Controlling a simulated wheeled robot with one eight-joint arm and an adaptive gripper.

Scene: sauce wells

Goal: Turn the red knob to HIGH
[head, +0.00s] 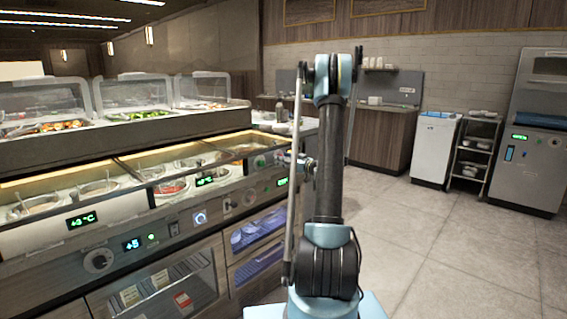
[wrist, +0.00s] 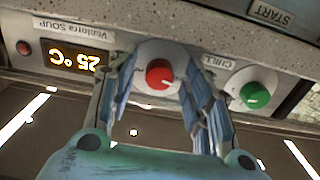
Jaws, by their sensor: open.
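The red knob (wrist: 159,76) sits on a pale round base on the panel in the wrist view, which shows the panel upside down. My gripper (wrist: 161,92) is open, with one blue finger on each side of the red knob. I cannot tell whether either finger touches it. A small light mark shows on the knob's face, but its exact setting is unclear. No HIGH label is readable. In the head view my arm reaches to the counter front, and the red knob cannot be made out.
A green knob (wrist: 256,96) labelled CHILL is close beside the right finger. An orange 25 °C display (wrist: 75,59) and a small red button (wrist: 24,48) are to the left. The serving counter (head: 120,235) fills the left; open floor (head: 445,260) lies to the right.

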